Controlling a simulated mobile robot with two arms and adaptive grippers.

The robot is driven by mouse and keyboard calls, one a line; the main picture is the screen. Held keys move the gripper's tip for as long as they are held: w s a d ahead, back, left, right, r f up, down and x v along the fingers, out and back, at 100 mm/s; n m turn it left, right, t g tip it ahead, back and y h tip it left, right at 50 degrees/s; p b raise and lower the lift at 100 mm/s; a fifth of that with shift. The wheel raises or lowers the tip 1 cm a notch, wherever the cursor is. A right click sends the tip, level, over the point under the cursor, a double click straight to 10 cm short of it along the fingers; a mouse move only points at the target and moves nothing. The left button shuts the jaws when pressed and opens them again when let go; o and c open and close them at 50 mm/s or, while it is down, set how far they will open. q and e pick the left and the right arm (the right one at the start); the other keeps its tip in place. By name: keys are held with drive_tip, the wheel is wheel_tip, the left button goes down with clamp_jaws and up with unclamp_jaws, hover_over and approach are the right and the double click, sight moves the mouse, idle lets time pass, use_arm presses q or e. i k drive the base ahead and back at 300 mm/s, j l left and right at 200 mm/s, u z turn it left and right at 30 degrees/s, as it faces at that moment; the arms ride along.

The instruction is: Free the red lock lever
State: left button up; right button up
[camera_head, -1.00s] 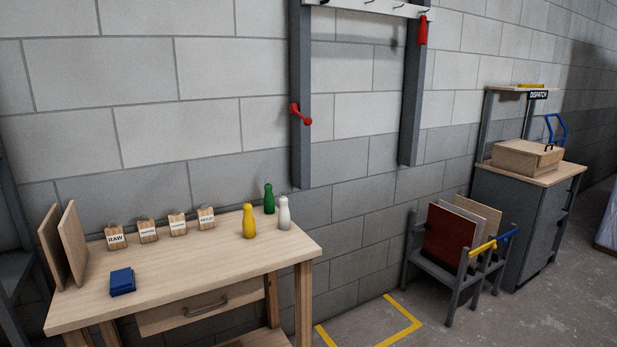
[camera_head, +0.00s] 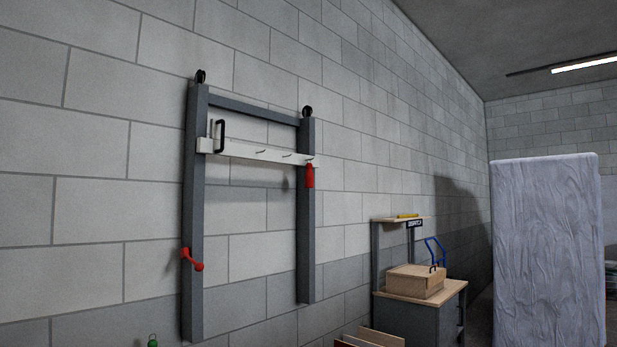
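A red lever (camera_head: 192,260) is mounted low on the left grey post (camera_head: 194,215) of a wall frame. Its knobbed end points right and slightly down. A second red piece (camera_head: 309,176) hangs upright on the right post (camera_head: 306,235), just under the end of a white hook rail (camera_head: 255,152). I cannot tell from the view which of the two is the lock lever. A black handle (camera_head: 220,136) stands at the rail's left end. Neither of my grippers shows in the view.
A grey cabinet (camera_head: 408,317) with a wooden box (camera_head: 416,281) stands at the right. Tops of boards (camera_head: 380,337) and a green bottle top (camera_head: 153,342) show at the bottom edge. The wall around the frame is clear.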

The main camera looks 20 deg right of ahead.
sight(184, 252)
drive_tip(key=i+l+u, duration=0.15)
drive_tip(key=i+l, duration=0.15)
drive_tip(key=i, duration=0.15)
drive_tip(key=i+l+u, duration=0.15)
drive_tip(key=i+l, duration=0.2)
drive_tip(key=i, duration=0.1)
